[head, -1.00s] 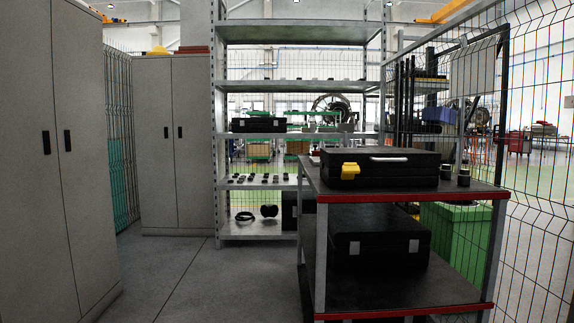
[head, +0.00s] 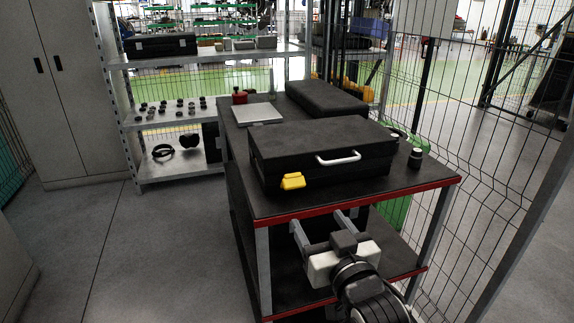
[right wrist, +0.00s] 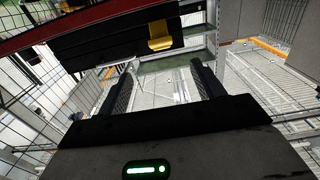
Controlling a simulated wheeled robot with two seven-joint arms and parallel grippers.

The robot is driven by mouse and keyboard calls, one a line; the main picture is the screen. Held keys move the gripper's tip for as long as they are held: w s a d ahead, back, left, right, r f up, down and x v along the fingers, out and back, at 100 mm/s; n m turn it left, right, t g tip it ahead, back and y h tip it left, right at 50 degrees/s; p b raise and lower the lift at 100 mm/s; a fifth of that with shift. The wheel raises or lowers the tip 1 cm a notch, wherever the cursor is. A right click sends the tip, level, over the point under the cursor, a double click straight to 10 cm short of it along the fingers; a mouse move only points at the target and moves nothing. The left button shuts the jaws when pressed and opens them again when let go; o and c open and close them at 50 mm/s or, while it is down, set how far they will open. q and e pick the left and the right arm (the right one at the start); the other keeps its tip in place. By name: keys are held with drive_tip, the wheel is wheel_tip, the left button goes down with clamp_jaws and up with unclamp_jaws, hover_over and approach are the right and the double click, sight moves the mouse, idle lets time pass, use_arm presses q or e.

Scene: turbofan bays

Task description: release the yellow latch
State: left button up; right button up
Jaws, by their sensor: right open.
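The yellow latch (head: 292,181) sits at the left end of the front face of a black case (head: 325,154) on the red-edged cart. The case is closed and has a pale handle (head: 338,158) to the right of the latch. In the right wrist view the latch (right wrist: 160,36) shows above and ahead of the fingers. My right gripper (head: 316,222) is in front of the cart, below and nearer than the latch, apart from it. Its two fingers are spread with nothing between them; they also show in the right wrist view (right wrist: 166,84). My left gripper is not seen.
The cart top (head: 400,177) also bears a second black case (head: 326,98), a grey flat plate (head: 251,113) and a small dark cylinder (head: 415,158). Wire fencing (head: 480,140) stands at the right. Open floor (head: 150,240) lies to the left of the cart.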

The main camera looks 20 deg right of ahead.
sight(296, 186)
drive_tip(key=w, duration=0.9)
drive_tip(key=w+p, duration=0.1)
drive_tip(key=w, duration=0.4)
drive_tip(key=shift+w+a+r, duration=0.1)
drive_tip(key=shift+w+a, duration=0.15)
drive_tip(key=shift+w, duration=0.05)
